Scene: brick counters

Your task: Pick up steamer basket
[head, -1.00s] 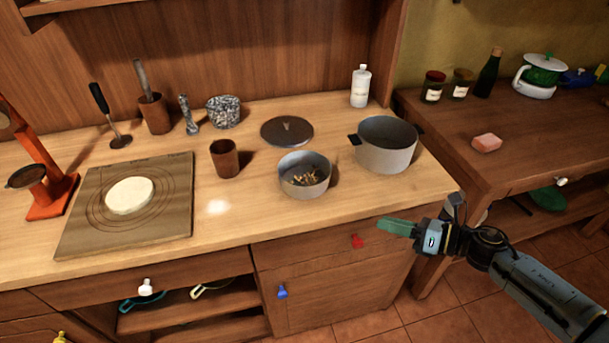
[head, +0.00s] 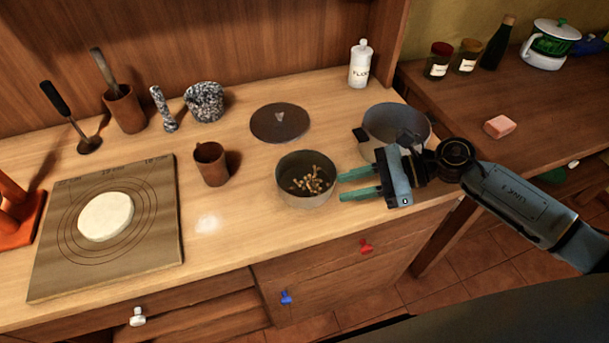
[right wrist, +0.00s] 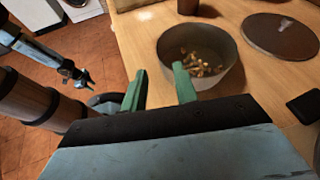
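The steamer basket appears to be the small round grey vessel (head: 303,200) with several brown pieces inside, on the light wooden counter. It also shows in the right wrist view (right wrist: 215,38), just beyond my fingertips. My right gripper (head: 341,187) is open and empty, its green fingers pointing at the basket's right side. The fingers (right wrist: 159,70) are apart in the right wrist view; whether one touches the wall I cannot tell. My left gripper is outside the head view; what seems to be it (right wrist: 84,80) shows small at the left of the right wrist view, its opening unclear.
A larger grey pot (head: 388,123) stands behind my right gripper, partly hidden. A dark round lid (head: 279,124) lies behind the basket. A brown cup (head: 211,166) and a board with dough (head: 150,240) are to the left. Counter in front of the basket is clear.

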